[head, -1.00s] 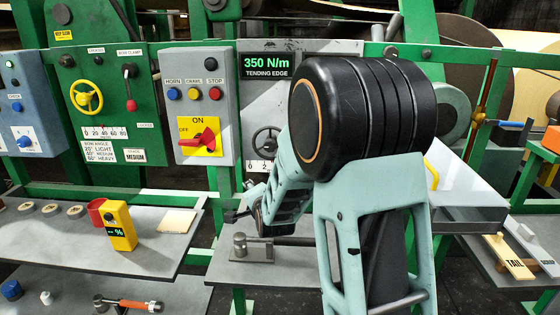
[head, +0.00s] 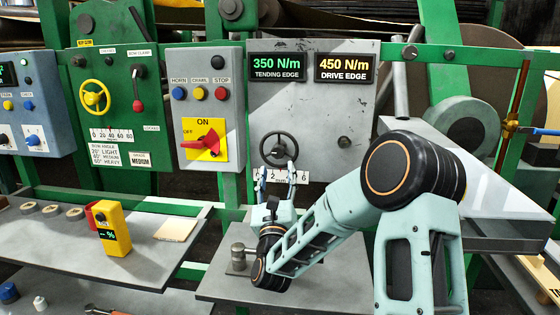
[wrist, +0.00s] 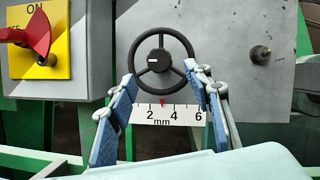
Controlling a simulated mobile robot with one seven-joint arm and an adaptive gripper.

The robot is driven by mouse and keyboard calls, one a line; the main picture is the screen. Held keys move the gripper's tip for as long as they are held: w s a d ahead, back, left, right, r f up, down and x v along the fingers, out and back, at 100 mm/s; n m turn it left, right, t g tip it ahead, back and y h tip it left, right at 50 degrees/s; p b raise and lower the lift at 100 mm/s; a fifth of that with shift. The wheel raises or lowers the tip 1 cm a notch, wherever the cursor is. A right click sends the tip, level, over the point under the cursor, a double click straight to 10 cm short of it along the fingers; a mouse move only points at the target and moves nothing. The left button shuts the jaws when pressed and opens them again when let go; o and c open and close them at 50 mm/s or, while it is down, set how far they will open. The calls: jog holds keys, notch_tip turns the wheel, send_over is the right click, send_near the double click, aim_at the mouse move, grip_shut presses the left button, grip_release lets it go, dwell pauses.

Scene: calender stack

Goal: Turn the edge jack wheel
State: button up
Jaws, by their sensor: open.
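The jack wheel, a black three-spoke handwheel (head: 279,149), is mounted on the grey panel (head: 345,115) above a white mm scale (head: 283,175). In the wrist view the handwheel (wrist: 161,57) is centred ahead, and a red pointer on the scale (wrist: 167,113) is between 2 and 4. My gripper (head: 276,172) is below and in front of the wheel in the head view. In the wrist view its blue-padded fingers (wrist: 158,80) are spread apart, one at each side of the wheel's lower part. Nothing is held, and contact with the rim cannot be told.
Displays read 350 N/m tending edge (head: 277,67) and 450 N/m drive edge (head: 344,67). A red switch on a yellow plate (head: 205,139) is left of the wheel. A bare shaft stub (wrist: 260,53) is to the right. A grey shelf (head: 225,290) lies below the arm.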

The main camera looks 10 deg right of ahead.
aim_at(278, 155)
jog(key=x, duration=0.6)
jog(key=shift+w, duration=0.25)
jog(key=shift+c, duration=0.5)
jog(key=c, duration=1)
